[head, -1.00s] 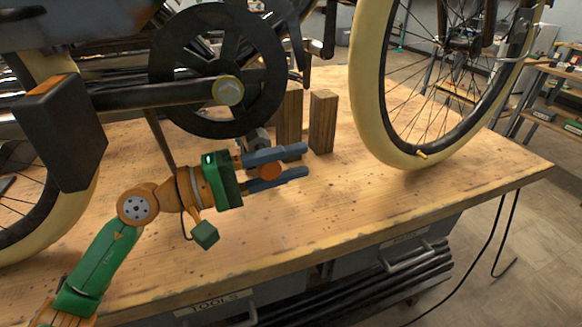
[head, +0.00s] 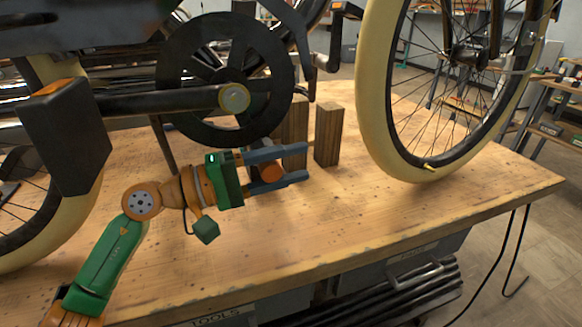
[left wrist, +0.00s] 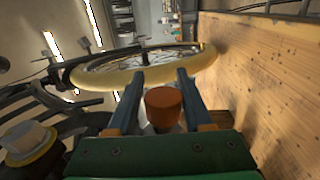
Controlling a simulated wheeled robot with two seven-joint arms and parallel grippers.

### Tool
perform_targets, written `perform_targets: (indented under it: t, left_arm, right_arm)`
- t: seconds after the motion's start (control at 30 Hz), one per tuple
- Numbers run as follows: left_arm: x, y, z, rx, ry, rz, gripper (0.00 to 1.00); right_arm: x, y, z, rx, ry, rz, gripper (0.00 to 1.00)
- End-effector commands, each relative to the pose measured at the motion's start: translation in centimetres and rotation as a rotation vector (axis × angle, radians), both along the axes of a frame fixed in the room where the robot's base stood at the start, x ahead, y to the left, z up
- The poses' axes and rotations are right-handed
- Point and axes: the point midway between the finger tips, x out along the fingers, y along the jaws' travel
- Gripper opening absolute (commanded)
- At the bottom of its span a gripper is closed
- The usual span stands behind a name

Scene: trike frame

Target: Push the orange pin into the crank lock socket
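The orange pin (head: 269,173) is between the two blue-grey fingers of my left gripper (head: 280,166). In the left wrist view the pin (left wrist: 163,108) shows as an orange cylinder between the fingers (left wrist: 161,78). In the left wrist view a yellow ring with a grey cap (left wrist: 27,137) is at the lower left, apart from the pin. I cannot tell which part is the crank lock socket. My right gripper is not in view.
Wooden blocks (head: 328,135) stand behind the gripper. The cream-tyred front wheel (head: 372,110) is to the right. A black box-shaped part (head: 62,135) hangs at left. The wooden bench top (head: 330,215) is clear in front and to the right.

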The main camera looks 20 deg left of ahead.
Motion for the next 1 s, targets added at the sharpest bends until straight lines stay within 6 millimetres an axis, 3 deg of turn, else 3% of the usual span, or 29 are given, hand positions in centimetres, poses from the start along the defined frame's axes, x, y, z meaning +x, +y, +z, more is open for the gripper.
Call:
perform_targets:
  t: [0.03, 0.07, 0.37, 0.7, 1.0]
  left_arm:
    - [0.0, 0.0, 0.0, 0.0, 0.0, 0.0, 0.68]
    - [0.0, 0.0, 0.0, 0.0, 0.0, 0.0, 0.76]
    - [-0.1, 0.2, -0.1, 0.001, 0.001, 0.001, 0.76]
    - [-3.5, 5.3, -1.0, 0.001, 0.001, 0.004, 0.76]
    - [-4.0, 5.9, -0.4, 0.0, 0.0, 0.0, 0.76]
  right_arm:
    - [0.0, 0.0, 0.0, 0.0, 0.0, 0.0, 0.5]
    - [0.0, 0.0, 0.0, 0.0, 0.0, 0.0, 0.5]
    - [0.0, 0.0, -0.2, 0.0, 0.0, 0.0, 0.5]
    - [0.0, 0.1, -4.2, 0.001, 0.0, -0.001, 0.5]
    - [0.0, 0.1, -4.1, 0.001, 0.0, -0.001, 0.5]
